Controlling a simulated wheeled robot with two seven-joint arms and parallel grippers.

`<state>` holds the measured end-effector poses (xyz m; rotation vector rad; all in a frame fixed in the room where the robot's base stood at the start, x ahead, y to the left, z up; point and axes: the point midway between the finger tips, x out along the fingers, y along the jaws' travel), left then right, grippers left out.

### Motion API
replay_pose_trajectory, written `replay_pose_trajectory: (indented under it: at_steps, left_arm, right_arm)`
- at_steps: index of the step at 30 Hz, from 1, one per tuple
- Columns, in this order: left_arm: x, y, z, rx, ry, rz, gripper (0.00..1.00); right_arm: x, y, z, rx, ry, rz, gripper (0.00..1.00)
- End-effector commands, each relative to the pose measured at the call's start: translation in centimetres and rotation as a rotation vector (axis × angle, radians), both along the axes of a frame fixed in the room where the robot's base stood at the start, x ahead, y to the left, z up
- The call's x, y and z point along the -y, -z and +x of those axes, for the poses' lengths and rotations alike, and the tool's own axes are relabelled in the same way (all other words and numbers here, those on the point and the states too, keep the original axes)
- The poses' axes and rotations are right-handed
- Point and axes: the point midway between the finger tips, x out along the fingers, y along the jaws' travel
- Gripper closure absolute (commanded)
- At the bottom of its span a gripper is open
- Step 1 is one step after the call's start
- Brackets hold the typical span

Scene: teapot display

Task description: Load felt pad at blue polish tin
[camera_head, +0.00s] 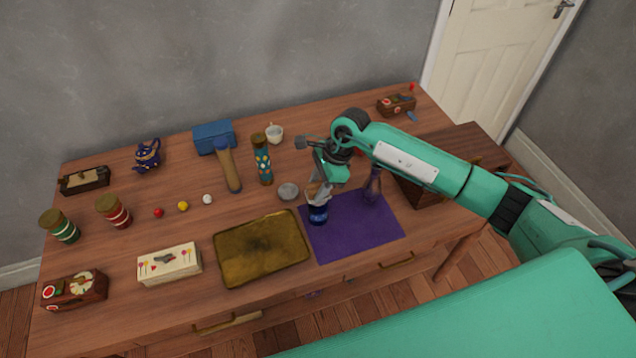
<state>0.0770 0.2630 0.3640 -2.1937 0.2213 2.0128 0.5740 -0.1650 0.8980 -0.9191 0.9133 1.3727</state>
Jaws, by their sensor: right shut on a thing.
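The blue polish tin (317,216) stands on the left part of a purple mat (350,238). My right gripper (319,190) points down just above the tin's top. It is shut on a small pale piece, likely the felt pad, mostly hidden by the fingers. I cannot tell whether the pad touches the tin's contents. A dark purple vessel (373,187) stands at the mat's back right, near my right arm. My left gripper is not in view.
A brass tray (262,270) lies left of the mat. A small grey dish (288,191) and a patterned bottle (263,162) stand behind it. A wooden chest (418,196) is to the right. Jars, balls and boxes fill the left side.

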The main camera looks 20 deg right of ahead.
Motion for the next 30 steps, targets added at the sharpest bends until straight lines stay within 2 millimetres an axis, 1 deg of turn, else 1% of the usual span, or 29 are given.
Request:
replay_pose_trajectory:
  at_steps: [7,30]
  left_arm:
    - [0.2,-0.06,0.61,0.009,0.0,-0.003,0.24]
    - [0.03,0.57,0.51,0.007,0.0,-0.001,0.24]
  right_arm:
    - [0.0,-0.05,0.01,0.0,0.0,0.0,0.81]
    - [0.0,0.55,0.02,0.0,0.0,0.0,0.81]
